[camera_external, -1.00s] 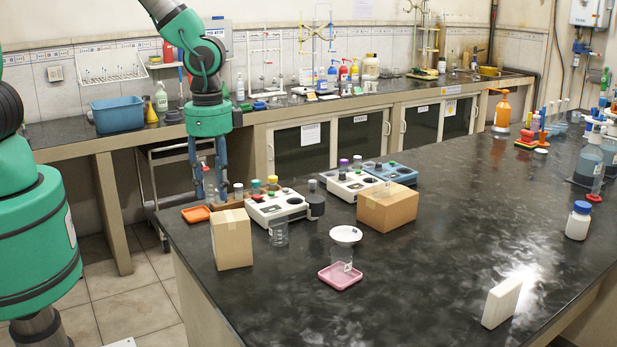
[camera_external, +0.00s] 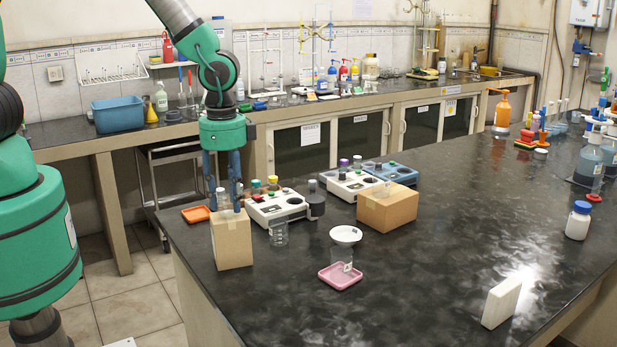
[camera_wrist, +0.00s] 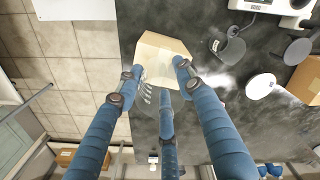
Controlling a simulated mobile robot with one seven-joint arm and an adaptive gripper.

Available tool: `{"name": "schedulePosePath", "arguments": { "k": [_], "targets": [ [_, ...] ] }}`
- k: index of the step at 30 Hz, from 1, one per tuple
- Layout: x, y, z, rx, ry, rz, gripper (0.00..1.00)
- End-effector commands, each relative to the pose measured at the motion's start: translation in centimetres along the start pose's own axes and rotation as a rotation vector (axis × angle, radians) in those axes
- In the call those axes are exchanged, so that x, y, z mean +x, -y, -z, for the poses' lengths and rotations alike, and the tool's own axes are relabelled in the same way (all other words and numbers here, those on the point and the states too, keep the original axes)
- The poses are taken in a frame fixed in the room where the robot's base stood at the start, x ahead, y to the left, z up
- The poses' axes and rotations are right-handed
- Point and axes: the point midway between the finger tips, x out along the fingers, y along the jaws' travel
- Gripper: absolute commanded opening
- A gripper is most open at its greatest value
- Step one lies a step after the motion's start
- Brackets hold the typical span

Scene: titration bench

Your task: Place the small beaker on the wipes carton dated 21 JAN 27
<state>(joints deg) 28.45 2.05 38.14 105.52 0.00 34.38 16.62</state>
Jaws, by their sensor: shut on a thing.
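My gripper (camera_external: 224,203) points down over the tall brown carton (camera_external: 232,246) at the near left of the bench. The carton also shows under the fingers in the wrist view (camera_wrist: 163,48). My gripper is shut on a small clear beaker (camera_wrist: 147,93), whose pale graduation marks show between the fingers. In the outside view the beaker is hard to make out against the fingers and carton top. Whether it touches the carton cannot be told. A second, lower brown carton (camera_external: 388,210) stands further right. No date is legible on either carton.
A clear beaker (camera_external: 278,233) stands right of the tall carton, near a white device (camera_external: 275,206). A white dish (camera_external: 346,235) sits above a pink tray (camera_external: 340,276). An orange tray (camera_external: 196,214) lies at the left edge. The bench front is mostly clear.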

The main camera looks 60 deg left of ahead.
Motion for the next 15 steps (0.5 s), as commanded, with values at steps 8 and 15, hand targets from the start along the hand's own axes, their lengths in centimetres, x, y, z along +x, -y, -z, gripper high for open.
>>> {"name": "schedulePosePath", "arguments": {
  "k": [8, 15],
  "targets": [
    [0.64, 0.02, 0.06, 0.000, -0.002, 0.001, 0.12],
    [0.92, 0.01, 0.04, 0.000, -0.001, 0.000, 0.12]
  ]
}}
